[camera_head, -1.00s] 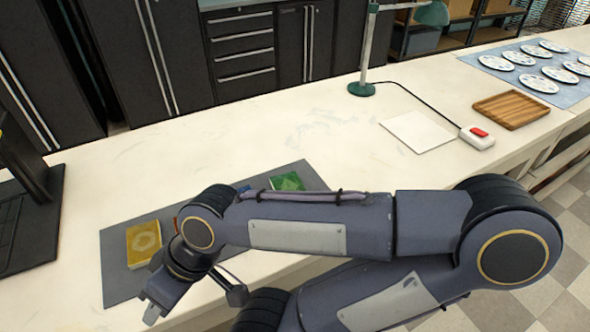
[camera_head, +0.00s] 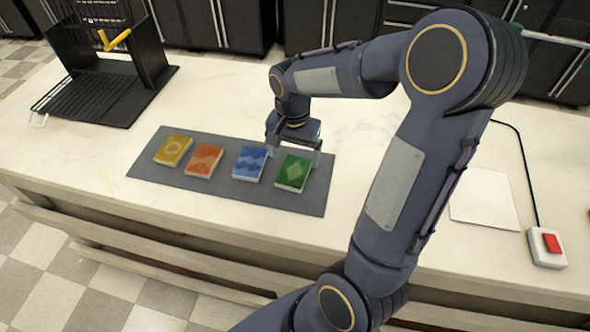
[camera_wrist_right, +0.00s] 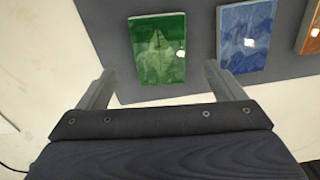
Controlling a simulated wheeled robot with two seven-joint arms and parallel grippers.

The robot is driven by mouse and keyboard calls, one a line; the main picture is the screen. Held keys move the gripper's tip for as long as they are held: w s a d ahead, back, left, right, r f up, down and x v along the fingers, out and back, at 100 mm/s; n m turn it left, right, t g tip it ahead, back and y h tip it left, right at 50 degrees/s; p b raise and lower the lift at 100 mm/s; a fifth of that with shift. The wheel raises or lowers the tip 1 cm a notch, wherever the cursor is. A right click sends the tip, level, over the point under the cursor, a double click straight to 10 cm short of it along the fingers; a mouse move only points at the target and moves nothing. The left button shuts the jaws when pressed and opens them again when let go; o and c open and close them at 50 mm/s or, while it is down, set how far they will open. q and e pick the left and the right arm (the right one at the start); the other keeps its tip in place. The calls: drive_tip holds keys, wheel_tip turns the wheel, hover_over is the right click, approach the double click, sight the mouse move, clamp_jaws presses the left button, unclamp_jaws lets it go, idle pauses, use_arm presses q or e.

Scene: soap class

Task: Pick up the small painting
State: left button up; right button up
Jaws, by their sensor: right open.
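Several small painted blocks lie in a row on a grey mat (camera_head: 240,200): yellow with a ring (camera_head: 173,150), orange (camera_head: 203,161), blue (camera_head: 249,164) and green with a diamond (camera_head: 293,173). Which one is the small painting I cannot tell. My right gripper (camera_head: 292,147) is open and empty, just behind the green and blue blocks. In the right wrist view its two fingers stand apart, with the green block (camera_wrist_right: 159,48) ahead between them and the blue block (camera_wrist_right: 244,38) to the right. My left gripper is not in view.
A black rack (camera_head: 112,55) with a yellow handle stands at the back left. A white sheet (camera_head: 482,198) and a white box with a red button (camera_head: 546,247) lie at the right. The white counter is clear between mat and rack.

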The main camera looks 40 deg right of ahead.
sight(293, 173)
drive_tip(key=f, duration=0.3)
drive_tip(key=f+p, duration=0.1)
drive_tip(key=f, duration=0.1)
drive_tip(key=shift+s+a+f, duration=0.15)
drive_tip(key=shift+a+f, duration=0.05)
drive_tip(key=shift+f, duration=0.2)
drive_tip(key=c, duration=1.1)
drive_tip(key=shift+o, duration=0.2)
drive_tip(key=shift+r, duration=0.1)
